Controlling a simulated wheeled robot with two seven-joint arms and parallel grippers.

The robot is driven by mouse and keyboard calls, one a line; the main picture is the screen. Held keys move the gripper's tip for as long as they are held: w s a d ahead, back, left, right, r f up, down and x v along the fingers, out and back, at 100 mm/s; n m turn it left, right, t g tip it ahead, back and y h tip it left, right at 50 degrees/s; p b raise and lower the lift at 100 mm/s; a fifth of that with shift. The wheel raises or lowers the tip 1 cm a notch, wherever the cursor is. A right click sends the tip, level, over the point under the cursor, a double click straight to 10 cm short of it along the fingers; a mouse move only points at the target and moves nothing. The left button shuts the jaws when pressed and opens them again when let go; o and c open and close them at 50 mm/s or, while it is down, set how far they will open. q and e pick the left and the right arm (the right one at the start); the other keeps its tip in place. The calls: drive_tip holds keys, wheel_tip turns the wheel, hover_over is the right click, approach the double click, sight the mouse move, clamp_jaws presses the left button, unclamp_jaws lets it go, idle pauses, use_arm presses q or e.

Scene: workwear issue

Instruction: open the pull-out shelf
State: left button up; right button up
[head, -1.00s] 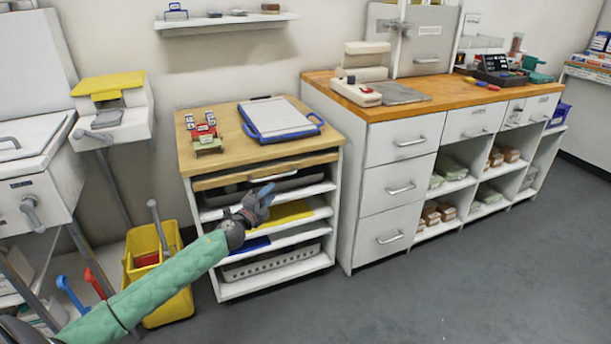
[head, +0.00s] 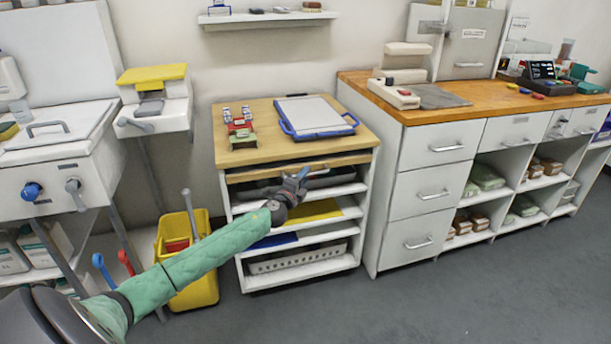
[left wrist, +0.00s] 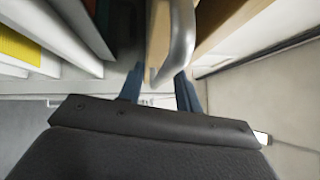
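The pull-out shelf (head: 250,174) is a thin wooden board just under the wooden top of the white cabinet (head: 367,200). It looks pushed in. My left gripper (head: 300,178) is in front of the shelf's front edge, near its middle. In the left wrist view, a curved grey handle (left wrist: 181,45) runs between the two dark blue fingers of my left gripper (left wrist: 160,92), beside the board's wooden edge. The fingers are apart, with gaps beside the handle. I cannot tell how deep the handle sits between them. My right gripper is not in view.
A blue-edged clipboard (head: 316,114) and a small red and green item (head: 241,132) stand on the cabinet top. A yellow bucket (head: 200,285) stands left of the cabinet, close to my left arm. A white drawer unit (head: 400,262) stands at right. The floor in front is clear.

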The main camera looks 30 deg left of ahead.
use_arm(q)
drive_tip(key=shift+w+r, duration=0.1)
drive_tip(key=shift+w, duration=0.5)
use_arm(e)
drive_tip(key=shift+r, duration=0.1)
